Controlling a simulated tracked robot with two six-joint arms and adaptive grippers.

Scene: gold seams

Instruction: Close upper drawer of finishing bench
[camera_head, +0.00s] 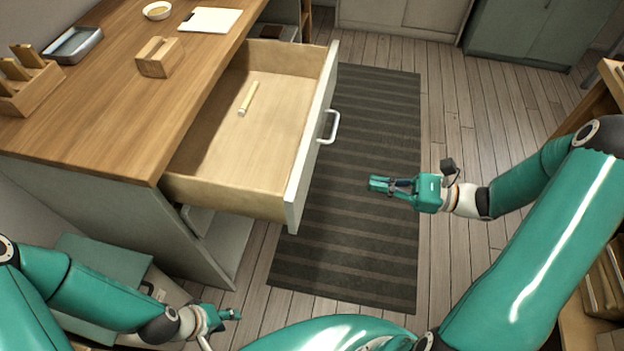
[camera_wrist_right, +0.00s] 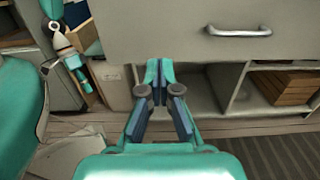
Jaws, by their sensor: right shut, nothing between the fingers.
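The upper drawer (camera_head: 262,130) of the finishing bench (camera_head: 110,100) stands pulled far out, with a small pale stick (camera_head: 248,98) lying in it. Its white front carries a bar handle (camera_head: 331,127), which also shows in the right wrist view (camera_wrist_right: 239,31). My right gripper (camera_head: 378,185) is shut and empty, to the right of the drawer front and apart from it. In the right wrist view its fingertips (camera_wrist_right: 160,75) point toward the drawer front (camera_wrist_right: 170,30). My left gripper (camera_head: 232,314) is low at the front, below the bench; its finger state is too small to tell.
A wooden block (camera_head: 158,58), a grey tray (camera_head: 73,45), a white board (camera_head: 210,20) and a bowl (camera_head: 157,11) are on the bench top. A striped mat (camera_head: 375,240) covers the floor before the drawer. Open shelves with wooden boxes (camera_wrist_right: 285,87) are under the drawer.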

